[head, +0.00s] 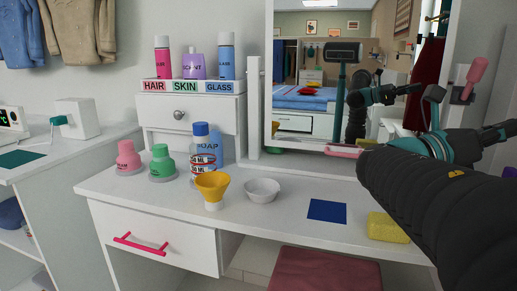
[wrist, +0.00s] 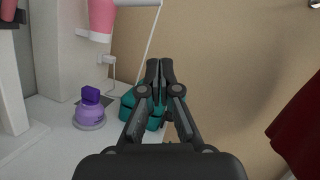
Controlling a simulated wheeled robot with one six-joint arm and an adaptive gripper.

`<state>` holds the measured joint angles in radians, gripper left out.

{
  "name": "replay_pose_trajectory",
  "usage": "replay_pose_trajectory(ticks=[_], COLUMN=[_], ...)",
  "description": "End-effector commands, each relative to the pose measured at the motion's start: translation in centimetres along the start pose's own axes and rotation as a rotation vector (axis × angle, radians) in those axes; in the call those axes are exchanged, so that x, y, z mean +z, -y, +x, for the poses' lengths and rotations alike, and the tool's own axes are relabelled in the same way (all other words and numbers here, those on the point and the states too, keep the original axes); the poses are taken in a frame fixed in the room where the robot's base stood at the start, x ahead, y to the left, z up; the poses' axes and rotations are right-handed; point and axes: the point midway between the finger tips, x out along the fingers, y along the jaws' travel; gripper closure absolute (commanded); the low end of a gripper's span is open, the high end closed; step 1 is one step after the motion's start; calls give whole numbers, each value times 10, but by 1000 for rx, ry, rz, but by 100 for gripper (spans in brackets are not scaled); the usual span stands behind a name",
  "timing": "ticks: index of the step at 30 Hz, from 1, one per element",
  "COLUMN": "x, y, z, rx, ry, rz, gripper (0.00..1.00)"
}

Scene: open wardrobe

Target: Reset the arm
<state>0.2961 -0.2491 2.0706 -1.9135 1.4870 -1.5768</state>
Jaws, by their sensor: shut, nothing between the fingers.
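My arm reaches across the right side of the head view, over the white dressing table (head: 140,195). My gripper (wrist: 160,66) shows in the wrist view with its two dark fingers together and nothing between them. In that view it points towards a beige wall (wrist: 220,60), with a teal object (wrist: 128,103) behind and beside the fingers. I cannot tell whether they touch. A purple-topped container (wrist: 89,112) stands to the left of the fingers on a white surface.
On the dressing table are a yellow funnel (head: 212,185), a white bowl (head: 262,190), a soap bottle (head: 202,150), a blue square (head: 327,210) and a yellow sponge (head: 388,227). A mirror (head: 300,125) stands behind. Dark red cloth (wrist: 300,130) hangs right in the wrist view.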

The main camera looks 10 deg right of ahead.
Motion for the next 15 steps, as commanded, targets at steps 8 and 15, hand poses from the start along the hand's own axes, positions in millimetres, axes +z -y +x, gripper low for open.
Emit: replay_pose_trajectory(ticks=[8, 15], x=[-59, -141], y=[0, -6], z=[-25, -93], rx=[93, 126], ry=[-265, -714], rz=[270, 687], gripper=[100, 100])
